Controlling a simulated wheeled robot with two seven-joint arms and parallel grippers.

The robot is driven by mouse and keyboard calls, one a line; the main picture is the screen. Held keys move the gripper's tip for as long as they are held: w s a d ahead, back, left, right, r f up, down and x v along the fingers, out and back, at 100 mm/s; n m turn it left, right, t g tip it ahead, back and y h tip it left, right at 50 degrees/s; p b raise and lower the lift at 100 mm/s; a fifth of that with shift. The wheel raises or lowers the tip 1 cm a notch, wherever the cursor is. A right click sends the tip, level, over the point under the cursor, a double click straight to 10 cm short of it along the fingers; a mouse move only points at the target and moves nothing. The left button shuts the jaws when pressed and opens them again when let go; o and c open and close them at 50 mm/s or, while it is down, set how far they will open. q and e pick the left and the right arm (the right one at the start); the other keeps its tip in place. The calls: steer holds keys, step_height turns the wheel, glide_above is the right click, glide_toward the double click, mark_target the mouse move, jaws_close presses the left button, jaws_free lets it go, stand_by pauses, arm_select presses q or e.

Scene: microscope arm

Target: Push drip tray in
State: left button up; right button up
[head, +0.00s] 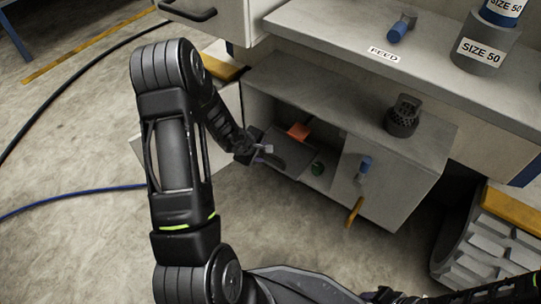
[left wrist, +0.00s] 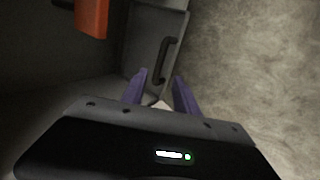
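The drip tray appears to be the dark grey tray (head: 290,153) at the opening of the low cabinet in the head view. In the left wrist view a grey tray front (left wrist: 146,32) carries a dark bar handle (left wrist: 166,60). My left gripper (head: 264,154) is at the tray's left front side; its purple fingers (left wrist: 161,80) are spread with a gap between them. The handle lies just beyond the fingertips, and nothing is seen clamped between them. Whether a finger touches the tray cannot be told. My right gripper is not identifiable in the head view.
An orange block (head: 298,131) sits inside the cabinet (head: 330,95) behind the tray; a green item (head: 318,168) is to its right. Open concrete floor lies in front.

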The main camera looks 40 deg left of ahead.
mark_target(272, 156)
arm_select(q)
steer(key=shift+f, duration=0.1)
stand_by(0.3)
steer(key=b+x, duration=0.3)
steer(key=x, duration=0.3)
steer(key=shift+w+f, duration=0.1)
steer(key=shift+f, duration=0.2)
steer(key=shift+w+f, duration=0.35)
jaws_close()
stand_by(1.0)
